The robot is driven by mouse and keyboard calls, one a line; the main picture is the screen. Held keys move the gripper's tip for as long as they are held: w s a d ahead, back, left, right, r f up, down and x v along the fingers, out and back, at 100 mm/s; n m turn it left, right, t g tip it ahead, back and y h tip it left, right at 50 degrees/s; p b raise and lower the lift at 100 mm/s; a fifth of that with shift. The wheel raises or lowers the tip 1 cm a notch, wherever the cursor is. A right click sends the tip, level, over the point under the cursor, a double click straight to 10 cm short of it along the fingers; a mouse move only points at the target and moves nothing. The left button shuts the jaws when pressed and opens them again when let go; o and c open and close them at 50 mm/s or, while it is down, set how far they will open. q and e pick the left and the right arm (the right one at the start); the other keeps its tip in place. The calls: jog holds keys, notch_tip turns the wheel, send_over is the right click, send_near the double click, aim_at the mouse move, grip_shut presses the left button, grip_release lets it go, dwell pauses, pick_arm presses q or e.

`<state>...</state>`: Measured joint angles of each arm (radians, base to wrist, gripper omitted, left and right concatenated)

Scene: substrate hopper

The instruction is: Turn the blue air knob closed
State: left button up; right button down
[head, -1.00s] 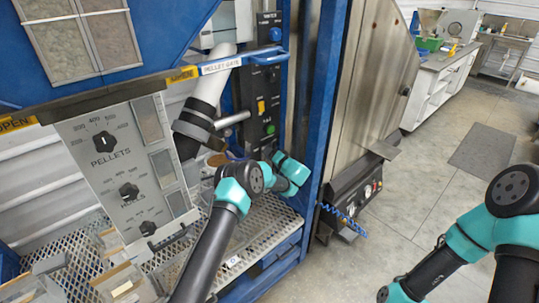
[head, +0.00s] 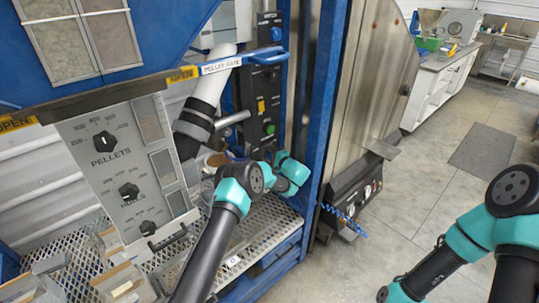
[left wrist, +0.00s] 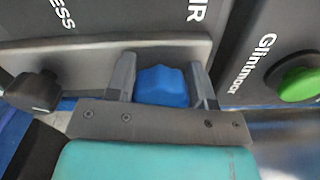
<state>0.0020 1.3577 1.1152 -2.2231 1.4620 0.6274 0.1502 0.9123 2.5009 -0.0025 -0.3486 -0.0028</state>
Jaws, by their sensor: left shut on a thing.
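The blue air knob (left wrist: 164,88) is a lobed blue knob on a grey panel in the left wrist view. It sits between the two fingers of my left gripper (left wrist: 161,76), which is shut on it. Part of the panel label, ending in "IR", shows above the knob. The knob's lower part is hidden behind the gripper body. In the head view my left arm reaches to the machine's lower middle, and its wrist mostly hides the knob there. My right arm shows at the right, but its gripper is out of view.
In the left wrist view a black knob (left wrist: 34,91) is to the left and a green button (left wrist: 299,84) to the right. In the head view a grey dial panel (head: 128,165) stands left, above a perforated shelf (head: 262,231). A blue frame post (head: 322,120) is close right of my left wrist.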

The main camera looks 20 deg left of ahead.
pick_arm(q)
jog(key=m, duration=0.8)
jog(key=shift+m, duration=0.4)
jog(key=o, duration=0.9)
jog(key=shift+o, duration=0.2)
jog(key=shift+d, duration=0.1)
jog(key=v, duration=1.7)
jog(key=shift+d+f, duration=0.1)
jog(key=x, duration=1.5)
jog(key=shift+w+a, duration=0.1)
jog(key=shift+a, duration=0.2)
